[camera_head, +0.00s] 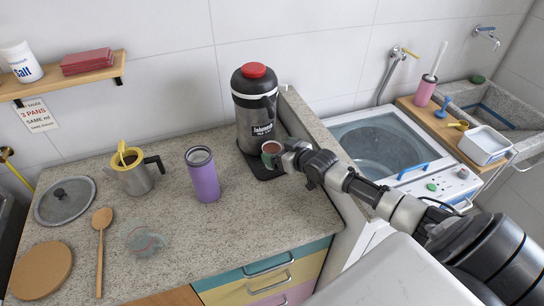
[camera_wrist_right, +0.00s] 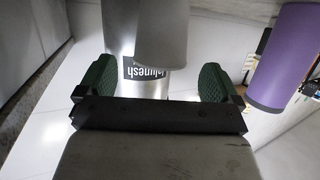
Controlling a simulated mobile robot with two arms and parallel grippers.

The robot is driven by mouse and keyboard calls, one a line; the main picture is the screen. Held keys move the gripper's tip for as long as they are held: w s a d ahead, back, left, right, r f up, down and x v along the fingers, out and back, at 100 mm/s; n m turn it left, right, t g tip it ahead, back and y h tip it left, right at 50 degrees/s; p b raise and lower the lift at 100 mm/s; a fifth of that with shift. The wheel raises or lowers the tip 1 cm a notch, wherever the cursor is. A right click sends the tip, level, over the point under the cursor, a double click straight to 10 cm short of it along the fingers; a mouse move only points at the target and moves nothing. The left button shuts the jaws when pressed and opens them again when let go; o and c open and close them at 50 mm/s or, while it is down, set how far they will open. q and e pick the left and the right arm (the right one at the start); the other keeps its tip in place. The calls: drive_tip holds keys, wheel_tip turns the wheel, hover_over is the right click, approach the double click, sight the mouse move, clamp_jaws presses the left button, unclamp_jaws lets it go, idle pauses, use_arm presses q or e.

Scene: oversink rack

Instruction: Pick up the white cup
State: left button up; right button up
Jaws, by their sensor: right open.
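My right gripper (camera_head: 272,153) is at the front of the black and steel flask (camera_head: 252,115) on the counter, with its green-padded fingers around a small round shape with a brownish inside. No cup is plainly white in the head view; the fingers hide most of that shape. In the right wrist view, the open right gripper (camera_wrist_right: 157,83) has one green pad on each side. A pale grey rounded body (camera_wrist_right: 162,40), which may be the white cup, shows between the pads, in front of the labelled flask (camera_wrist_right: 128,70). Gaps show beside it. My left gripper is out of view.
A purple tumbler (camera_head: 203,178) stands left of the right gripper. A steel jug (camera_head: 131,172), glass bowl (camera_head: 146,241), wooden spoon (camera_head: 101,245) and pan lid (camera_head: 66,200) are further left. A raised ledge (camera_head: 318,135) borders the counter. The counter's front middle is clear.

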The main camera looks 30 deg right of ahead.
sight(266, 146)
drive_tip(key=x, duration=0.4)
drive_tip(key=shift+r, duration=0.1)
drive_tip(key=shift+c, duration=0.2)
drive_tip(key=c, duration=1)
drive_tip(key=shift+s, duration=0.1)
